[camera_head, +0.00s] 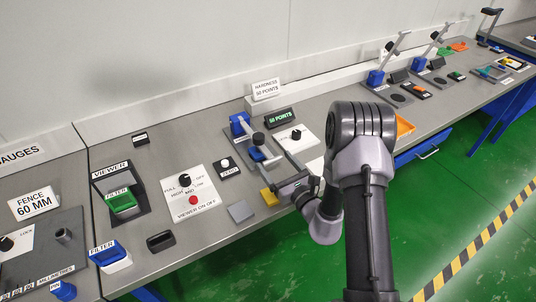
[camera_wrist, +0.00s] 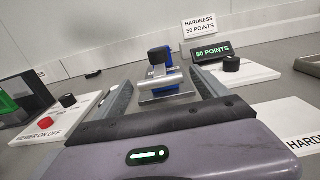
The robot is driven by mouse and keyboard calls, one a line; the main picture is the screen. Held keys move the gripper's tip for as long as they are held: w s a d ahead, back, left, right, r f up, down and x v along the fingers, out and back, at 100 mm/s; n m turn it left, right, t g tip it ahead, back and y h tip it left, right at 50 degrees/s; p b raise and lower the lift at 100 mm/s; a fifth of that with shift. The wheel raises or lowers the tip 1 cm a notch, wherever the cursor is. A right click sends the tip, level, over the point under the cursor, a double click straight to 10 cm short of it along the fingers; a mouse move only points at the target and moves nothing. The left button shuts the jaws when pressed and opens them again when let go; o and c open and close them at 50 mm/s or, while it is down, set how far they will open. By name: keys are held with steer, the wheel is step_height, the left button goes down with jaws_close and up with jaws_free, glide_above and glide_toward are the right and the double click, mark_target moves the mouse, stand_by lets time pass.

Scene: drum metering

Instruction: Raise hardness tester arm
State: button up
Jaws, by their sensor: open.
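The hardness tester (camera_head: 240,124) stands on the bench in the middle of the head view, with a blue post and a grey arm that looks lowered. In the wrist view its blue post (camera_wrist: 160,55) and grey metal arm (camera_wrist: 161,80) lie ahead, between my fingers in the picture. My gripper (camera_head: 272,156) is open, its two fingers pointing toward the tester from the front. The wrist view shows my fingers (camera_wrist: 160,88) spread wide with nothing gripped. Whether either finger touches the tester I cannot tell. A black display (camera_wrist: 213,51) reads 50 POINTS.
A white panel with a black knob (camera_head: 296,134) is right of the tester. A zero button box (camera_head: 226,167) and the viewer panel (camera_head: 191,194) are left. An orange tray (camera_head: 404,126) is behind my arm.

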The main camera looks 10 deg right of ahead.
mark_target(272, 158)
steer(key=x, duration=0.5)
steer(key=shift+w+a, duration=0.1)
steer(key=shift+c, duration=0.2)
jaws_close()
